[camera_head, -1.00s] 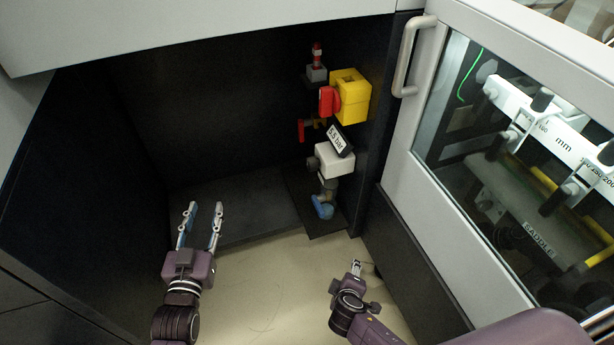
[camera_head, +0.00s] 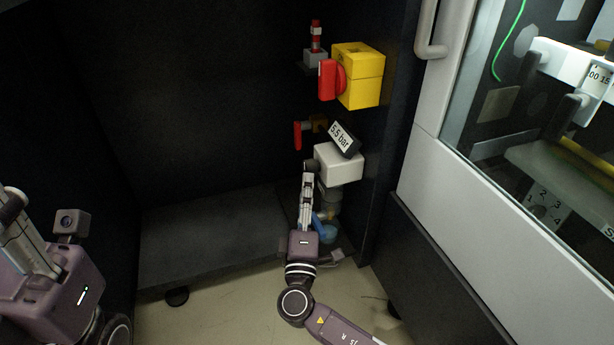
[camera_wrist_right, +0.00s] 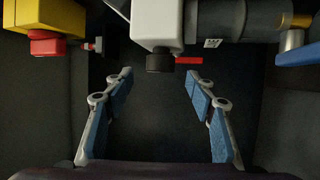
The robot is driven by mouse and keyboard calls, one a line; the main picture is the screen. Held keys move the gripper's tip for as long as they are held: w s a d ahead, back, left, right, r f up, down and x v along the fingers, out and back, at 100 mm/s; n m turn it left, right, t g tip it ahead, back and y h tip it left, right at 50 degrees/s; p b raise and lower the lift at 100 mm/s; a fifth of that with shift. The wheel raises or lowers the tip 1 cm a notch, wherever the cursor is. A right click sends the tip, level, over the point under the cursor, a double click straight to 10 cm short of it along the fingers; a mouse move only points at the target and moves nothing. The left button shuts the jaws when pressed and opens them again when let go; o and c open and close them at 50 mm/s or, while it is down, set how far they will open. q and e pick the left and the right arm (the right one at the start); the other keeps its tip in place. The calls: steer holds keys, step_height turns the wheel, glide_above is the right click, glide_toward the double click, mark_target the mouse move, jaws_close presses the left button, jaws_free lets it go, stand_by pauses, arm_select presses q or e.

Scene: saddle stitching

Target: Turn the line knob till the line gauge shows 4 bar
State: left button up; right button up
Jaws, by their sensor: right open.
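The line gauge (camera_head: 343,138) is a small tilted display that reads 5.5 bar, on top of a white regulator block (camera_head: 341,166) in the dark cabinet. The line knob (camera_wrist_right: 163,62) is a short dark cylinder on the block's face; in the head view it is mostly hidden near my right fingertips. My right gripper (camera_head: 308,180) is just in front of the block. In the right wrist view my right gripper (camera_wrist_right: 160,78) is open, its blue-padded fingers on either side below the knob, with nothing between them. My left gripper (camera_head: 18,215) is at the left edge, its jaws unclear.
A yellow box with a red handle (camera_head: 328,79) is above the gauge. A red lever (camera_head: 297,135) sits left of the gauge. A blue-bottomed part (camera_head: 327,232) hangs below the block. A glazed door (camera_head: 540,130) stands at right. The cabinet's left side is clear.

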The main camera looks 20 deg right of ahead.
mark_target(308, 170)
steer(key=b+x, duration=0.1)
steer(key=x, duration=0.6)
steer(key=shift+b, duration=0.3)
steer(key=shift+c, duration=0.5)
steer(key=c, duration=1.1)
